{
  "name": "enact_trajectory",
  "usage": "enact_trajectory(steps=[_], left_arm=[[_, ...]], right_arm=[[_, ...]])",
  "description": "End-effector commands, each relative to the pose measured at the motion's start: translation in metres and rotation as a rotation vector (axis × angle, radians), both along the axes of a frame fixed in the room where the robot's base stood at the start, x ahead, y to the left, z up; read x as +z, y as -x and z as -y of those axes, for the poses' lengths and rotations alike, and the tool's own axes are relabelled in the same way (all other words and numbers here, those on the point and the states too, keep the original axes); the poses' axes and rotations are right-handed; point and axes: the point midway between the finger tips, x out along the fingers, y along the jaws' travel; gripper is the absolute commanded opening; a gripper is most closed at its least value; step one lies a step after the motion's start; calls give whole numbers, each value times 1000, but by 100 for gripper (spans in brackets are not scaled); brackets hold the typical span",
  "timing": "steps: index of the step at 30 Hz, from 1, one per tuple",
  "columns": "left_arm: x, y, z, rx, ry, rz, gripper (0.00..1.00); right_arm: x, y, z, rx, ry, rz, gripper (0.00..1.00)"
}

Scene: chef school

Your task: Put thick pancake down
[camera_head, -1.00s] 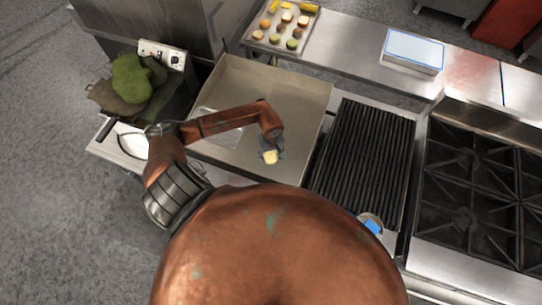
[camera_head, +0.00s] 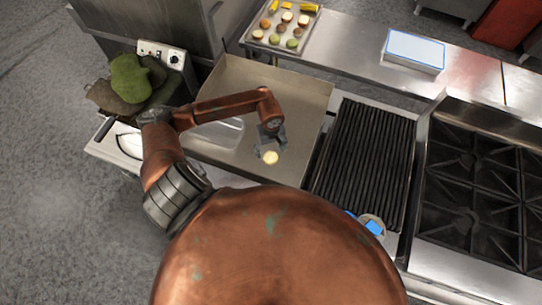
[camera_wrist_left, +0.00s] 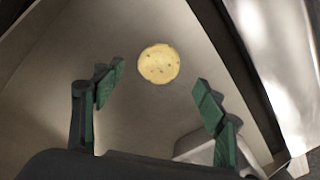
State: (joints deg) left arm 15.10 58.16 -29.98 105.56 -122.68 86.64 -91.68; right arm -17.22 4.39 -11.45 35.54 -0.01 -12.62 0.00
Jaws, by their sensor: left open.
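The thick pancake (camera_head: 270,157) is a small round pale-yellow disc on the flat griddle (camera_head: 300,100). In the left wrist view the pancake (camera_wrist_left: 158,64) lies flat, with small dark specks, beyond the fingertips and apart from them. My left gripper (camera_head: 270,146) is just above the griddle beside the pancake. In the wrist view its two green-padded fingers (camera_wrist_left: 160,90) are spread wide with nothing between them. My right gripper is not clearly seen; only a small blue and grey piece shows at the lower edge of the ribbed grill.
A ribbed grill (camera_head: 364,155) adjoins the griddle on the right, then a burner stove (camera_head: 480,190). A food tray (camera_head: 284,28) and a white-blue box (camera_head: 413,50) stand on the back counter. Green mitts (camera_head: 130,80) lie at left. A metallic piece (camera_head: 218,130) rests on the griddle.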

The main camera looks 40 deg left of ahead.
Motion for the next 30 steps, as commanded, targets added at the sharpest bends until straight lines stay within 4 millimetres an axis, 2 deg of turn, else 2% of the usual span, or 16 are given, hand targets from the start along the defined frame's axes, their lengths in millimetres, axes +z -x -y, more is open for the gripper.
enact_trajectory(steps=[6,12,30], left_arm=[[39,0,-1,-2,-2,2,66],[58,0,0,0,-1,0,66],[60,0,0,1,0,-1,66]], right_arm=[[-13,1,2,1,2,-1,83],[-16,1,4,2,4,-2,83],[-16,1,5,1,5,-1,83]])
